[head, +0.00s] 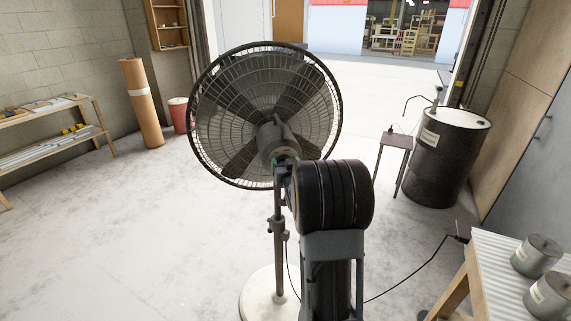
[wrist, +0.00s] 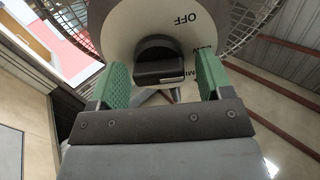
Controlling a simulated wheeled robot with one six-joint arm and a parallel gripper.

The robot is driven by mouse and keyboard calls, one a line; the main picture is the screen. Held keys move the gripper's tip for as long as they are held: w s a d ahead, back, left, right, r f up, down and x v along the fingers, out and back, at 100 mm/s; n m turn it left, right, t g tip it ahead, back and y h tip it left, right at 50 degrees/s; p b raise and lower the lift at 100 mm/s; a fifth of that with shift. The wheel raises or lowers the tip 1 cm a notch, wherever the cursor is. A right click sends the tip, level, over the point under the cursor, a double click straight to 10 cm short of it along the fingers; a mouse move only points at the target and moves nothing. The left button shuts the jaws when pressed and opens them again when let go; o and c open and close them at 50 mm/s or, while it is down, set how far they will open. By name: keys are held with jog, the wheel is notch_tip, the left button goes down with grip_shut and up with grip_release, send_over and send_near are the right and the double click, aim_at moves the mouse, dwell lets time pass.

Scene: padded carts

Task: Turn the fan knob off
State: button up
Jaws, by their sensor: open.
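The pedestal fan (head: 262,143) stands ahead of me on a round pale base (head: 262,292). In the wrist view, the black fan knob (wrist: 158,52) sits in the middle of a pale round dial (wrist: 125,28). OFF is printed above and right of the knob. Partly hidden lettering shows at the right near my finger. I cannot tell which mark the knob points to. My gripper (wrist: 163,72) is open, with a green finger on each side of the knob and visible gaps between. In the head view my arm hides the knob and most of the gripper.
A black drum (head: 440,160) and a small side table (head: 394,143) stand at the right. A bench (head: 490,268) with metal cans (head: 536,257) is at the near right. A cable runs along the floor right of the fan. The floor at the left is clear.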

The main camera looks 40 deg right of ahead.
jog(key=shift+c, duration=0.3)
jog(key=c, duration=0.8)
jog(key=shift+f+b, duration=0.1)
jog(key=shift+b, duration=0.35)
jog(key=shift+f+n+b, duration=0.2)
jog(key=shift+n+b, duration=0.5)
jog(key=shift+b, duration=0.55)
jog(key=n+b, duration=0.2)
jog(key=b, duration=0.3)
jog(key=shift+a+f, duration=0.1)
jog(key=shift+f, duration=0.05)
jog(key=n+b, duration=0.3)
jog(key=b, duration=0.3)
jog(key=shift+a+n, duration=0.1)
jog(key=shift+n, duration=0.2)
jog(key=n+b, duration=0.1)
jog(key=b, duration=0.1)
jog(key=n+b, duration=0.1)
jog(key=n, duration=0.1)
jog(key=shift+w+r+b, duration=0.1)
jog(key=shift+r+b, duration=0.2)
jog(key=shift+b, duration=0.05)
jog(key=shift+r, duration=0.1)
